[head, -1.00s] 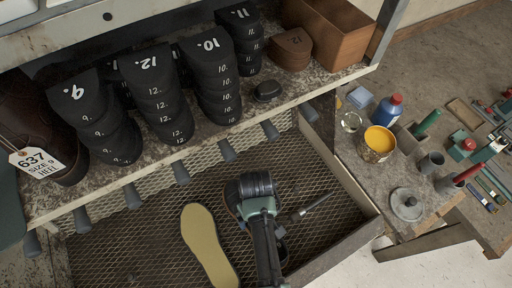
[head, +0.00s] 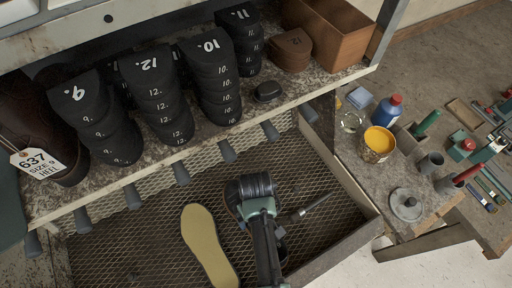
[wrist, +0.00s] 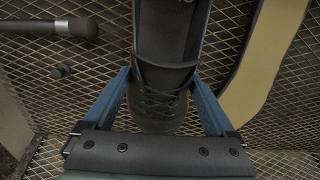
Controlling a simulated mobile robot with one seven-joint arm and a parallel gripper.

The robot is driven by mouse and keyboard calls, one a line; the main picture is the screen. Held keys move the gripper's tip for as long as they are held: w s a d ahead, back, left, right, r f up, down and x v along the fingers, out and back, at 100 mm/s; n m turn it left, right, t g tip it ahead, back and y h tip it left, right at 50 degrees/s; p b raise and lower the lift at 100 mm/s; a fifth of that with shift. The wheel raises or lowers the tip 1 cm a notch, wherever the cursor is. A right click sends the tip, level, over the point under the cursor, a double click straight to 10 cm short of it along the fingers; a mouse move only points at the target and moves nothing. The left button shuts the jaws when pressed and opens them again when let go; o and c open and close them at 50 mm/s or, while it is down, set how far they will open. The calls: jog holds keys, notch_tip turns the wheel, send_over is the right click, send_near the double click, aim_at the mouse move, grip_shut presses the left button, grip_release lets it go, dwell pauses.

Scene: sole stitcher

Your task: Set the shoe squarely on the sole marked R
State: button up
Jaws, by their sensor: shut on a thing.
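The dark shoe (wrist: 158,108), with laces, shows between the blue fingers of my gripper (wrist: 162,92) in the wrist view. My gripper is shut on it across its laced part.
The mesh drawer (head: 158,240) has a raised right wall (head: 345,178). A dark-headed tool (head: 308,209) lies right of my gripper. Stacked numbered black heels (head: 155,92) fill the shelf behind. A yellow paint tin (head: 378,146) and blue bottle (head: 388,110) stand on the bench at right.

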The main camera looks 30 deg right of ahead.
jog(key=o, duration=1.4)
jog(key=shift+f, duration=0.1)
jog(key=shift+c, duration=0.2)
notch_tip(320, 180, up, 13)
jog(key=shift+b, duration=0.35)
jog(key=shift+s, duration=0.1)
